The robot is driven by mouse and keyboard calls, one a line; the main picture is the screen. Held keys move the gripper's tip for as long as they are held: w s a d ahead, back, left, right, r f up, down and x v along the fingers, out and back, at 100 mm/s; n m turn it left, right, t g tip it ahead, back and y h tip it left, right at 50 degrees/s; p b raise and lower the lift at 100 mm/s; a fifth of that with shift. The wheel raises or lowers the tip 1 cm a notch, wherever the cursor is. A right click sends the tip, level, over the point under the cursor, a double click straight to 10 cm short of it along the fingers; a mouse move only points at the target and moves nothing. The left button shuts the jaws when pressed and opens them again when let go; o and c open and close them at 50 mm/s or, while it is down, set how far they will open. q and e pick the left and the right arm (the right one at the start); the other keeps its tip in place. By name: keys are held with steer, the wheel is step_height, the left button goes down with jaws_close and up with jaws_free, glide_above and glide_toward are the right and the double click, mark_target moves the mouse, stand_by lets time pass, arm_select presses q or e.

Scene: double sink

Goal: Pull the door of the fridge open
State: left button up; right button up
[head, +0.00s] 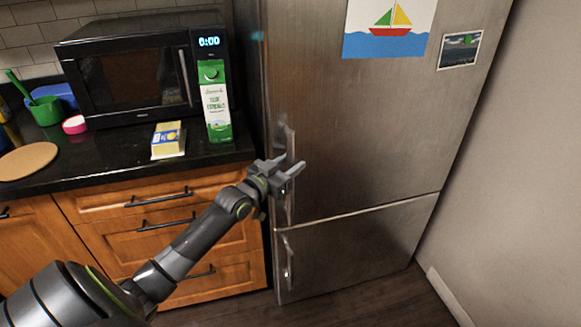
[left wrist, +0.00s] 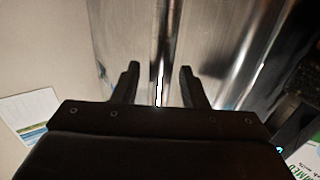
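The stainless steel fridge (head: 360,130) stands right of the counter, and its upper door looks shut. A vertical metal handle (head: 290,138) runs down the door's left edge, partly hidden behind my gripper. My left gripper (head: 292,164) is open in front of this handle. In the left wrist view, the two dark fingers of the left gripper (left wrist: 158,80) are apart, with a bright vertical bar, apparently the handle (left wrist: 163,45), in line between them. I cannot tell whether the fingers touch it. My right gripper is not in view.
A lower fridge door (head: 350,255) has its own handle (head: 288,262). Left of the fridge, a green and white carton (head: 215,105), a butter pack (head: 168,138) and a microwave (head: 130,75) stand on the dark counter. A wall (head: 510,170) is close on the right.

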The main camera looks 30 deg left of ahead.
arm_select(q)
steer(key=shift+w, duration=0.3)
jaws_close()
steer(key=shift+s+d, duration=0.1)
steer(key=shift+d, duration=0.05)
